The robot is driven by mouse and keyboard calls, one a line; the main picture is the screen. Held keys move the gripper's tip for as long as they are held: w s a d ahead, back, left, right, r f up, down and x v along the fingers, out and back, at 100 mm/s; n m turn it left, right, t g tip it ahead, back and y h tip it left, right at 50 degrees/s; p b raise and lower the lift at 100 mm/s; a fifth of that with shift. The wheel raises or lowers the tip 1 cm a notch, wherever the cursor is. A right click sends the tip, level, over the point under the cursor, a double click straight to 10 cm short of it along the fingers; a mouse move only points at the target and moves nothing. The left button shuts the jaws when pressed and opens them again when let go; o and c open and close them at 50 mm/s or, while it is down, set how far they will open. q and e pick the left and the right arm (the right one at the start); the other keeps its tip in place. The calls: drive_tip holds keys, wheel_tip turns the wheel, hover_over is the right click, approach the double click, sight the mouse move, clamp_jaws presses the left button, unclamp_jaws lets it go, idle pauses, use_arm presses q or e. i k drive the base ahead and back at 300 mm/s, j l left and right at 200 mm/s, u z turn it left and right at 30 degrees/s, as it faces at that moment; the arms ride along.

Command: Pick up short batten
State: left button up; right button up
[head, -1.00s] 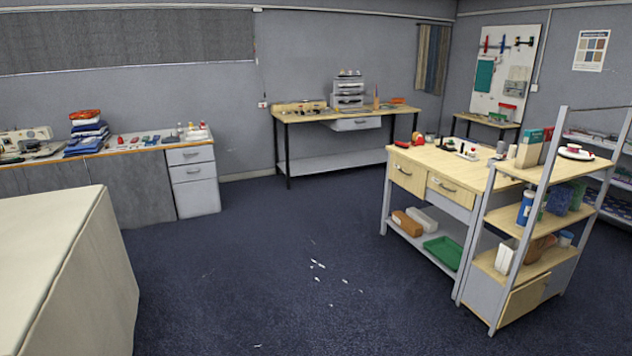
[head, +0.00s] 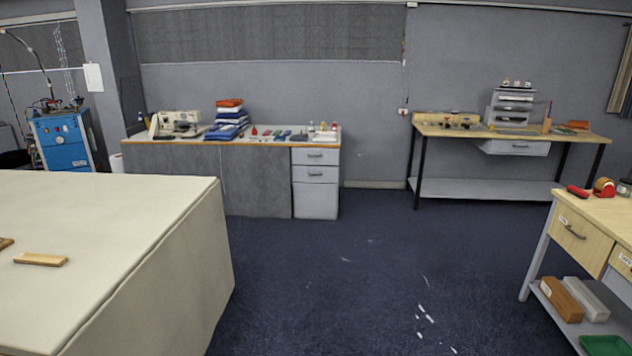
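A short, flat, light-wood batten (head: 41,259) lies on the long cloth-covered table (head: 115,200), near its left part in the head view. A darker brown wooden piece (head: 5,243) shows just beyond it, cut off by the left picture edge. Neither of my grippers is in the head view, so their state does not show.
Open dark-blue carpet lies right of the cloth table. A workbench (head: 568,231) with drawers stands at the right edge. A sewing counter (head: 258,154) and a black-legged bench (head: 480,188) line the back wall. A blue machine (head: 62,140) stands at the far left.

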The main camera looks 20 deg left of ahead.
sight(25, 258)
drive_tip(key=i+u, duration=0.7)
drive_tip(key=u, duration=0.15)
drive_tip(key=i+l+u, duration=0.2)
drive_tip(key=u, duration=0.25)
drive_tip(key=i+u, duration=0.25)
drive_tip(key=u, duration=0.25)
drive_tip(key=i+l+u, duration=0.25)
drive_tip(key=u, duration=0.2)
drive_tip(key=i+l+u, duration=0.2)
drive_tip(key=u, duration=0.3)
drive_tip(key=i+l+u, duration=0.15)
drive_tip(key=u, duration=0.25)
drive_tip(key=i+l+u, duration=0.15)
drive_tip(key=l+u, duration=0.15)
drive_tip(key=u, duration=0.15)
drive_tip(key=i+l+u, duration=0.1)
drive_tip(key=l+u, duration=0.15)
drive_tip(key=u, duration=0.15)
